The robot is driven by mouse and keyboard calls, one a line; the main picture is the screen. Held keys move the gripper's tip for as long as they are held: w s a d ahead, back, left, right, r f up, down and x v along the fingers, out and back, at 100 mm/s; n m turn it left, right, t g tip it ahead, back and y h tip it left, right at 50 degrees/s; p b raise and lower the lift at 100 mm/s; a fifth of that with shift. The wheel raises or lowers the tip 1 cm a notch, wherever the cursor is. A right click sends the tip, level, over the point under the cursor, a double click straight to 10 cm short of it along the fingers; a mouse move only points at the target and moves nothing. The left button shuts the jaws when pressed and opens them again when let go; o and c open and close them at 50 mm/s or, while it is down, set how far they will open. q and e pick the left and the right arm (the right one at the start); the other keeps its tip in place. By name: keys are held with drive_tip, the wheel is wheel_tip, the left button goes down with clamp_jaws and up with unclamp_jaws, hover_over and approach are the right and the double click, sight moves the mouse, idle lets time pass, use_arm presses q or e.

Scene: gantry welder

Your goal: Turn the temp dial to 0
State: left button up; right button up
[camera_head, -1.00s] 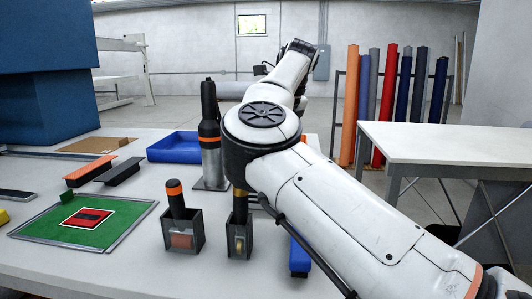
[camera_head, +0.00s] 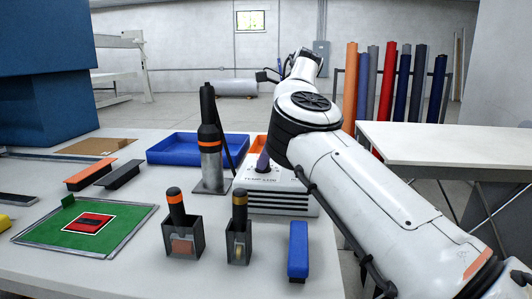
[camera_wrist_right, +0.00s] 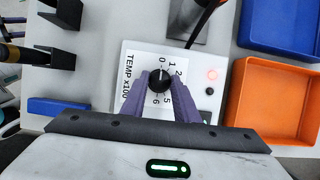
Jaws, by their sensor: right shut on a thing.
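The temp dial (camera_wrist_right: 160,79) is a black round knob on a white panel marked "TEMP x100", with numbers from 0 to 6 around it. The panel is the top of a white and grey box (camera_head: 285,203), at the table's back right in the head view. My right gripper (camera_wrist_right: 160,85) has its purple fingers closed on both sides of the dial. I cannot tell for sure which number the dial points to. My left gripper is not in view.
A torch (camera_head: 210,140) stands in a holder left of the box. A blue tray (camera_head: 165,157) and an orange tray (camera_wrist_right: 262,140) lie nearby. Two dark holders (camera_head: 183,241) with handled tools and a blue block (camera_head: 298,250) stand in front.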

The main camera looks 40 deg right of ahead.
idle(0.4)
drive_tip(key=o, duration=1)
drive_tip(key=shift+o, duration=0.3)
drive_tip(key=p+v, duration=0.2)
drive_tip(key=v, duration=0.8)
drive_tip(key=shift+r, duration=0.15)
drive_tip(key=shift+s, duration=0.1)
